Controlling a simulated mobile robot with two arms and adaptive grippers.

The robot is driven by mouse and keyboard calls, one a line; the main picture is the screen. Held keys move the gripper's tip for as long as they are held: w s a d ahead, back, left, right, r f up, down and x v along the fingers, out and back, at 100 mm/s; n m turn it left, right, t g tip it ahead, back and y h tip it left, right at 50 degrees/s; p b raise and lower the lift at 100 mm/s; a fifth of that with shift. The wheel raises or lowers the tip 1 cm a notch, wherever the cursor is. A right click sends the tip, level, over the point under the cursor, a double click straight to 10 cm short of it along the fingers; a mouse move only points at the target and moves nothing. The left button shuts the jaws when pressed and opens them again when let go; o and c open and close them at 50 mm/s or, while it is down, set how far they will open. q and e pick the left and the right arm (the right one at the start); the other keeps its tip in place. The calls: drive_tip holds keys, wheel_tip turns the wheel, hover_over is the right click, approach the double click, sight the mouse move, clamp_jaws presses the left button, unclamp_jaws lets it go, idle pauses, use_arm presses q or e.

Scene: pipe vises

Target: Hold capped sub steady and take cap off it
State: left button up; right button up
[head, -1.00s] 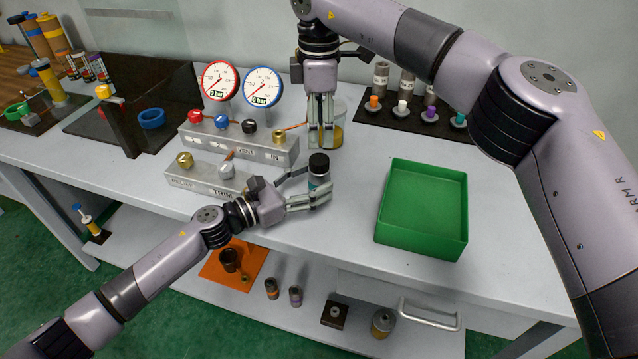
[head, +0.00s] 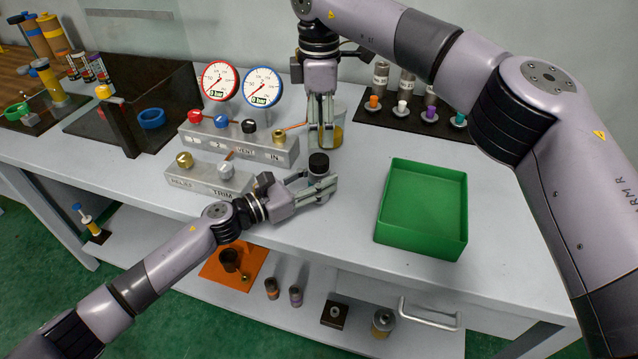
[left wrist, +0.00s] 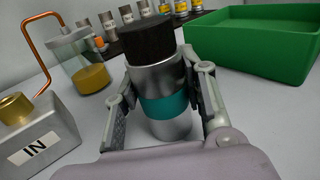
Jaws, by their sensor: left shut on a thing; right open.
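The capped sub (head: 319,178) is a short silver cylinder with a teal band, standing upright on the grey-white table. Its black cap (head: 318,163) sits on top. In the left wrist view the sub (left wrist: 158,101) stands between my left fingers, with the cap (left wrist: 149,40) clear above them. My left gripper (head: 322,186) is shut on the sub's body from the side. My right gripper (head: 321,136) is open and empty, pointing down behind and above the cap, in front of a glass jar. The sub's lower part is mostly hidden by the left fingers in the head view.
A green tray (head: 384,228) stands to the right. The valve manifold (head: 245,146) with gauges is to the left. A jar with amber liquid (head: 338,134) is close behind my right gripper. A dark rack (head: 376,118) holds several fittings at the back. Table between sub and tray is clear.

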sight(319, 159)
use_arm(q)
clamp_jaws()
idle(0.3)
use_arm(e)
drive_tip(key=m, duration=0.4)
drive_tip(key=shift+f, duration=4.05)
drive_tip(key=shift+c, duration=0.4)
